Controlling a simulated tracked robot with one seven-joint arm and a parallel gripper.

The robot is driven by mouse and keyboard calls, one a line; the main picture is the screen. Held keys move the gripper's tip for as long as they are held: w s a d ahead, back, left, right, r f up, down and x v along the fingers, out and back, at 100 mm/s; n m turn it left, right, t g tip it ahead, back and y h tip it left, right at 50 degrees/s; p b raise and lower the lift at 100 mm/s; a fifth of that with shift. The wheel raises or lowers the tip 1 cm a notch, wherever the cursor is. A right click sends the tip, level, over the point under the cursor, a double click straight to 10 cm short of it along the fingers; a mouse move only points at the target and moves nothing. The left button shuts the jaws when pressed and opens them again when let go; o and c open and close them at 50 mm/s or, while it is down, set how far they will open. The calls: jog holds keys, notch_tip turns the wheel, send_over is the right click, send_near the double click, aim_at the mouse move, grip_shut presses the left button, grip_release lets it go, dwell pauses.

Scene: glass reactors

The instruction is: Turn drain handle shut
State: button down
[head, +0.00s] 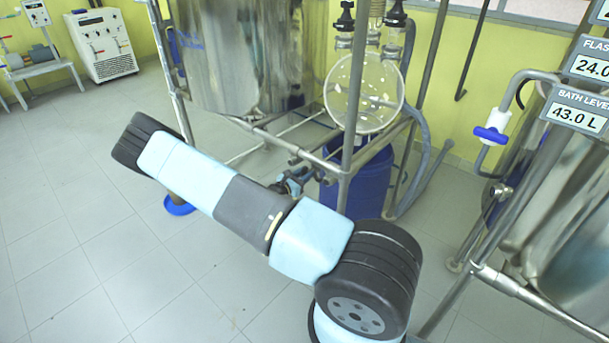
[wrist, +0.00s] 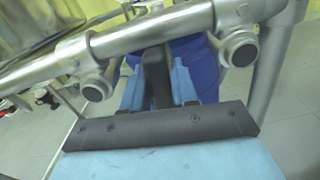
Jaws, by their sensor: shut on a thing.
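My gripper (head: 290,184) is low at the front frame of the middle reactor, partly hidden by my arm in the head view. In the wrist view my gripper (wrist: 157,82) shows two blue fingers, one on each side of a dark upright piece (wrist: 156,72). This piece appears to be the drain handle, and the fingers are shut on it. Its upper end passes behind a steel pipe, so its full shape and angle are hidden. In the head view the handle cannot be made out.
Steel frame pipes (wrist: 150,36) with round end caps cross close in front of my gripper. A blue drum (head: 368,182) stands behind, below a round glass flask (head: 365,92). Another reactor with a blue valve handle (head: 490,135) is at right. The left floor is clear.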

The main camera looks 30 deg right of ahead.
jog(key=m, duration=0.3)
jog(key=shift+s+m, duration=0.1)
jog(key=shift+m, duration=0.3)
jog(key=m, duration=0.4)
jog(key=shift+s+d+f+m, duration=0.1)
jog(key=shift+f+m, duration=0.05)
jog(key=shift+m, duration=0.15)
jog(key=m, duration=0.4)
jog(key=shift+s+f+m, duration=0.15)
jog(key=shift+m, duration=0.15)
jog(key=shift+s+f+m, duration=0.1)
jog(key=shift+f+m, duration=0.1)
jog(key=shift+m, duration=1.5)
jog(key=shift+f, duration=0.1)
jog(key=c, duration=1.3)
grip_release()
jog(key=o, duration=0.3)
jog(key=shift+o, duration=0.2)
jog(key=v, duration=1.3)
jog(key=shift+a, duration=0.35)
